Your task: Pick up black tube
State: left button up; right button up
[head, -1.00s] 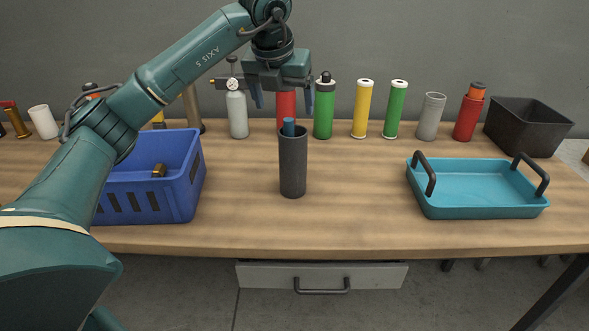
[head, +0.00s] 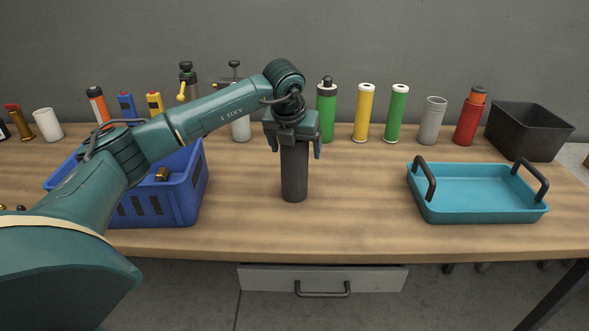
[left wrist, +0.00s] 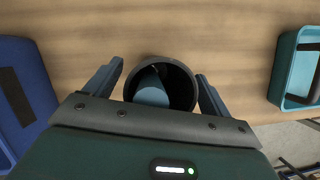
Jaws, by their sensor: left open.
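The black tube (head: 294,178) stands upright on the table, in the middle of the head view. My left gripper (head: 294,150) is over its top, pointing down, and hides the rim. In the left wrist view the tube's round opening (left wrist: 187,80) lies between the two open fingers of the gripper (left wrist: 160,85), one on each side. A blue cylindrical object (left wrist: 151,92) shows inside the tube. The fingers do not appear closed on the tube. My right gripper is not in view.
A blue crate (head: 160,207) stands left of the tube and a teal tray (head: 480,212) with dark handles stands to the right. Several cylinders, such as a yellow one (head: 363,113), line the back. A dark bin (head: 528,130) is at the back right. Table between tube and tray is clear.

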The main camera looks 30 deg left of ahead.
pick_arm(q)
jog(key=c, duration=1.4)
